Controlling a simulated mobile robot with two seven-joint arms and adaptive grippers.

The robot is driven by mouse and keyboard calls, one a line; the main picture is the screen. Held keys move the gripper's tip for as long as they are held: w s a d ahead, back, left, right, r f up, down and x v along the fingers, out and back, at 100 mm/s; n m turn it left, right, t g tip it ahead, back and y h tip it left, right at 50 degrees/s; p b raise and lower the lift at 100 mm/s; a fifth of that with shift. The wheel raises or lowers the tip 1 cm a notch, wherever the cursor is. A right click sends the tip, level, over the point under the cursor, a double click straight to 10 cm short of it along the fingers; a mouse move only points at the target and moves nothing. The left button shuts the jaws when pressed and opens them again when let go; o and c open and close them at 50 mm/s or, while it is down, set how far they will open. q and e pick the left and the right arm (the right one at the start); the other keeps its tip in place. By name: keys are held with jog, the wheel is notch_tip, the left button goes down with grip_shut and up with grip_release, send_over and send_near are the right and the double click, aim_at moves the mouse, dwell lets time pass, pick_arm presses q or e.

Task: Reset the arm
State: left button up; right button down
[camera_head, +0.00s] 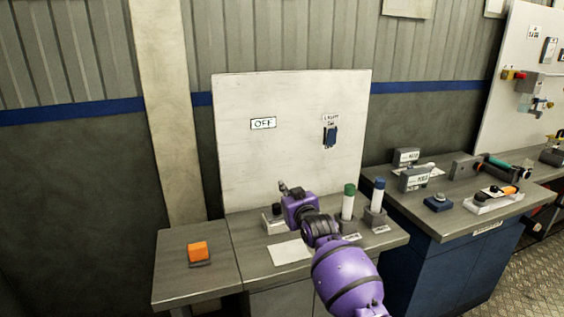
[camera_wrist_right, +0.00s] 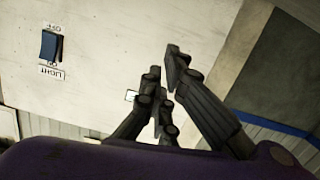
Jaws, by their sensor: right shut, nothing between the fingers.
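My right arm (camera_head: 345,272) is purple and black and reaches up from the bottom of the head view over the middle bench. My right gripper (camera_head: 286,188) is at its far end, in front of the white panel (camera_head: 236,160). In the right wrist view my right gripper (camera_wrist_right: 165,75) shows dark fingers that are shut and empty. A dark blue light switch (camera_head: 330,136) is on the panel, above and right of the gripper. The switch also shows in the right wrist view (camera_wrist_right: 51,45), apart from the fingers. My left gripper is not in view.
An orange block (camera_head: 198,251) sits on the left bench. Green-capped (camera_head: 348,202) and blue-capped (camera_head: 377,195) cylinders stand close right of my arm. An OFF sign (camera_head: 263,123) is on the panel. A right-hand bench (camera_head: 450,218) holds several devices. The left bench is mostly clear.

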jog(key=s+d+f+m+g+h, duration=0.1)
jog(key=s+d+f, duration=0.3)
jog(key=s+f, duration=0.75)
jog(key=s+d+f+m+g+h, duration=0.1)
jog(key=s+d+f, duration=0.4)
jog(key=s+f, duration=0.65)
jog(key=s+d+f+g, duration=0.1)
jog(key=s+f, duration=0.3)
jog(key=s, duration=0.8)
jog(key=s+d+f+m+g+h, duration=0.1)
jog(key=s+d+f, duration=0.3)
jog(key=s, duration=0.9)
jog(key=s+d+f+m+g+h, duration=0.1)
jog(key=s+d+f+g, duration=0.1)
jog(key=s, duration=1.1)
notch_tip(320, 180, down, 3)
jog(key=shift+s+d+r+g, duration=0.15)
jog(key=shift+s+d+g, duration=0.1)
jog(key=shift+d+g, duration=0.25)
jog(key=shift+d, duration=0.1)
